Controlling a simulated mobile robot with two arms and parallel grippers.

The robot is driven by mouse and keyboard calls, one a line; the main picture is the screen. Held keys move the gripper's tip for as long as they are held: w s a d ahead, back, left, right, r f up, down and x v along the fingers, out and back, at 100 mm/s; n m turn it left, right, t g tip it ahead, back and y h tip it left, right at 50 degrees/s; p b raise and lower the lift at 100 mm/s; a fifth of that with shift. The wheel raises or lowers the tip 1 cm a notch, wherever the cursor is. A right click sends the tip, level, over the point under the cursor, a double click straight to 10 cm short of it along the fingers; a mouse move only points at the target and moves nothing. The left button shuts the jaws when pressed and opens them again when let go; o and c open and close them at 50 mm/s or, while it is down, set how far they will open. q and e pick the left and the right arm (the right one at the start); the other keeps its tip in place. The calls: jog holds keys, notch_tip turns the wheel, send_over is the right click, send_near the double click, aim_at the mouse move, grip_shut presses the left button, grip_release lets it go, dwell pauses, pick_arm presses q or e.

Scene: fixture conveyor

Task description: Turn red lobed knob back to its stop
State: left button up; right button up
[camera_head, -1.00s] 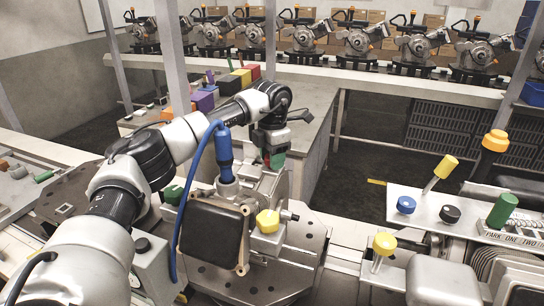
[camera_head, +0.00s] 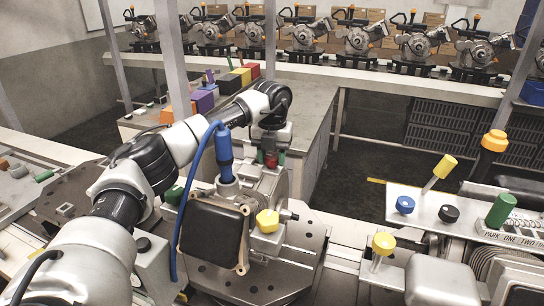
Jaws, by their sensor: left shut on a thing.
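My left arm reaches in from the left over the metal fixture (camera_head: 262,185). Its gripper (camera_head: 270,152) points down at the fixture's far side and is shut on the red lobed knob (camera_head: 271,160). Only a small red patch of the knob shows between and below the fingers; its lobes and its stop are hidden. A green part (camera_head: 281,158) shows right beside the red. My right gripper is not in view.
A blue upright handle (camera_head: 224,150) with a blue hose stands left of the gripper. A yellow knob (camera_head: 267,221) and a dark square cover (camera_head: 212,232) are on the fixture's near side. At right is a panel (camera_head: 425,205) with levers and knobs.

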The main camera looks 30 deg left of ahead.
aim_at(272, 156)
pick_arm(q)
jog(key=shift+r+n, duration=0.15)
jog(key=shift+n, duration=0.35)
jog(key=o, duration=0.9)
jog(key=shift+o, duration=0.2)
jog(key=shift+r, duration=0.35)
notch_tip(272, 156, up, 9)
jog(key=b, duration=0.2)
jog(key=shift+b, duration=0.35)
jog(key=shift+r, duration=0.45)
